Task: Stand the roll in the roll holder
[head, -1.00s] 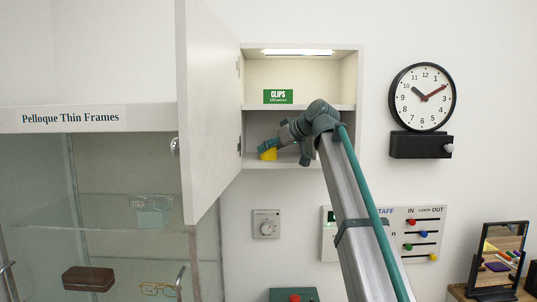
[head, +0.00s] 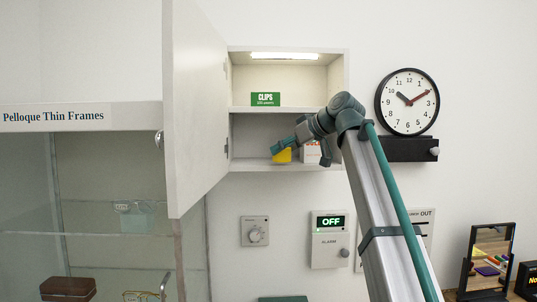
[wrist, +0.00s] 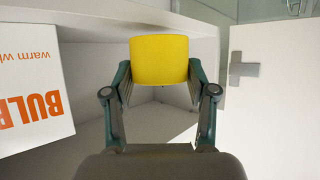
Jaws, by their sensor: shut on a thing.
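A yellow cylinder, by its shape the roll (head: 284,156), is between the fingers of my gripper (head: 281,152) in the lower compartment of the open wall cabinet (head: 338,110). The wrist view shows the roll (wrist: 160,58) gripped between both fingertips of my gripper (wrist: 160,78). In the head view the roll is just above the cabinet's bottom board; I cannot tell whether it touches it. I make out no roll holder in either view.
A white box with orange letters (wrist: 32,92) stands beside my gripper; it shows partly behind my arm in the head view (head: 312,152). The open cabinet door (head: 195,110) bounds the left. A shelf with a green CLIPS sign (head: 265,99) is above. A glass display case (head: 85,235) is lower left.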

